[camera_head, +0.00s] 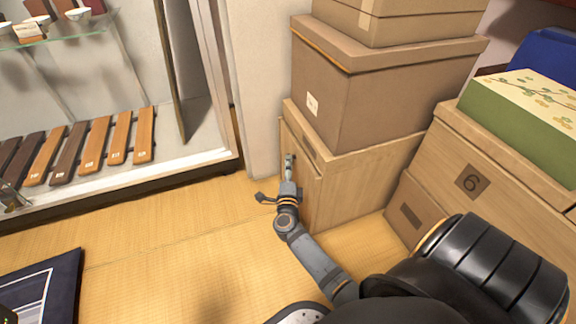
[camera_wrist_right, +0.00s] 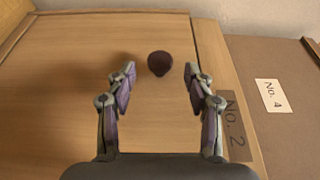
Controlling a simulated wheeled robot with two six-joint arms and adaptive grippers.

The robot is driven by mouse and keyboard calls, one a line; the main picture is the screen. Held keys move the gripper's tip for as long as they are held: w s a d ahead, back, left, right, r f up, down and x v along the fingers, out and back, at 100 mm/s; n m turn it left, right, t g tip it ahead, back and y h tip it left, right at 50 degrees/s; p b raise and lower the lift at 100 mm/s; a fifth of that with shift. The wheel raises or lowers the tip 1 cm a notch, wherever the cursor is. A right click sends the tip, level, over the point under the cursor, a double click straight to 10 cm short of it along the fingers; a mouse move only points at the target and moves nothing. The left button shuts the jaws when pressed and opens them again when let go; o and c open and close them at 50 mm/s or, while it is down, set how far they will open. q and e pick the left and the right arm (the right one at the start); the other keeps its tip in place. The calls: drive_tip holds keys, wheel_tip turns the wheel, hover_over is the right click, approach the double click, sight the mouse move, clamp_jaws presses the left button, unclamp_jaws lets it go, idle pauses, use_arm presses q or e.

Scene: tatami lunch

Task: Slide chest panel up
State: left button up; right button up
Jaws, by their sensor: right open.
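The chest (camera_head: 375,175) is a pale wooden box under the stacked boxes, with its front panel (camera_head: 307,200) facing left. In the right wrist view the panel (camera_wrist_right: 75,85) fills much of the picture, with a round dark knob (camera_wrist_right: 159,63) on it. A dark No. 2 plate (camera_wrist_right: 234,128) is to the right of the knob. My right gripper (camera_head: 289,160) is at the chest front. In the wrist view its open fingers (camera_wrist_right: 158,85) are on either side of the knob, with visible gaps. A small grey shape at the far left edge may be my left gripper (camera_head: 12,197); its jaws are unclear.
Brown boxes (camera_head: 385,90) are stacked on the chest. A crate marked 6 (camera_head: 515,205) with a green box (camera_head: 520,130) on top stands to the right. A display case (camera_head: 190,165) with wooden plaques is at left. The tatami floor (camera_head: 170,235) between is clear.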

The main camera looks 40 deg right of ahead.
drive_tip(key=shift+b+x, duration=0.4)
drive_tip(key=shift+x, duration=1.3)
clamp_jaws()
